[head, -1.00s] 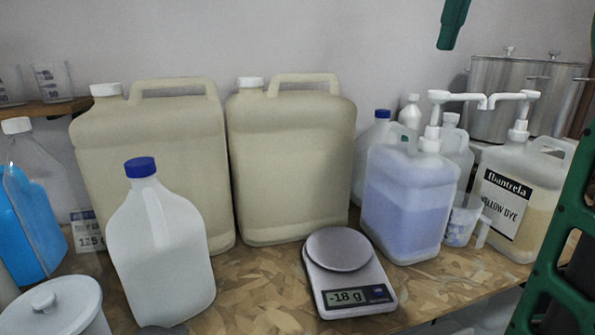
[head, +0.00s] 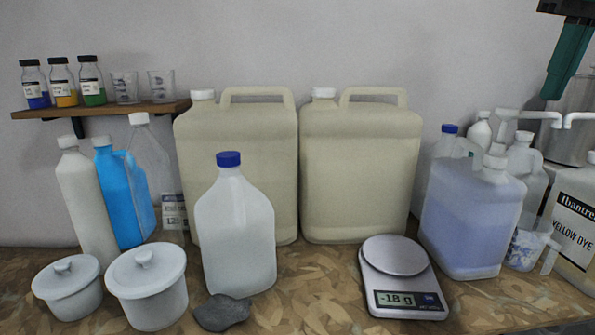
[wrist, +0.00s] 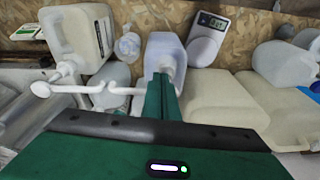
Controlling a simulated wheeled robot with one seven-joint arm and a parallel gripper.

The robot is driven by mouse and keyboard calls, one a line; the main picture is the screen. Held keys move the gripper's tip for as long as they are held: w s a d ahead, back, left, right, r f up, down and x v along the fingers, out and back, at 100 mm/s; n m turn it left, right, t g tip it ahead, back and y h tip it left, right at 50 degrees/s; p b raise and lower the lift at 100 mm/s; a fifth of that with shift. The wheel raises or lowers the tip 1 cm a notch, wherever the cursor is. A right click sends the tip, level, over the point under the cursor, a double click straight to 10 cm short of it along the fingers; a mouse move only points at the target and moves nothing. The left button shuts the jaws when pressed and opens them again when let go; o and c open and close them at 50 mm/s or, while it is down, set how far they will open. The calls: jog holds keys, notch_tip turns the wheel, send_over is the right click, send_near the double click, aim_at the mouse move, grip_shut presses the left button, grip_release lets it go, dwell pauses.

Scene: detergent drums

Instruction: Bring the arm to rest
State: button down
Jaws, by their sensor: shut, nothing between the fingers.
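My gripper (head: 553,90) hangs at the upper right of the head view, in front of the wall and the steel pot. Its green fingers are together with nothing held. In the wrist view my gripper (wrist: 161,82) points down over the bench, above the jug of bluish liquid (wrist: 164,50). The fingertips appear above the containers, but I cannot tell the exact gap. The rest of my arm is mostly outside the head view.
Two large beige drums (head: 360,170) stand at the back. A white blue-capped jug (head: 236,240), lidded pots (head: 147,290), a dark stone (head: 222,313) and a scale (head: 395,255) stand in front. Pump bottles (head: 573,225) and a steel pot (head: 572,125) crowd the right.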

jog(key=s+d+f+m+g, duration=0.1)
jog(key=s+f+m, duration=0.15)
jog(key=f, duration=0.75)
jog(key=s+f+m, duration=0.1)
jog(key=s+f, duration=0.3)
jog(key=f, duration=0.7)
jog(key=s+a+f+m, duration=0.1)
jog(key=s+a+f, duration=0.1)
jog(key=s+f, duration=0.5)
jog(key=s+a+f+m+g, duration=0.1)
jog(key=s+f, duration=0.5)
jog(key=f, duration=0.6)
jog(key=shift+s+a+f, duration=0.4)
jog(key=shift+a, duration=0.35)
jog(key=shift+w, duration=0.1)
jog(key=shift+w+f, duration=0.2)
jog(key=shift+w, duration=0.3)
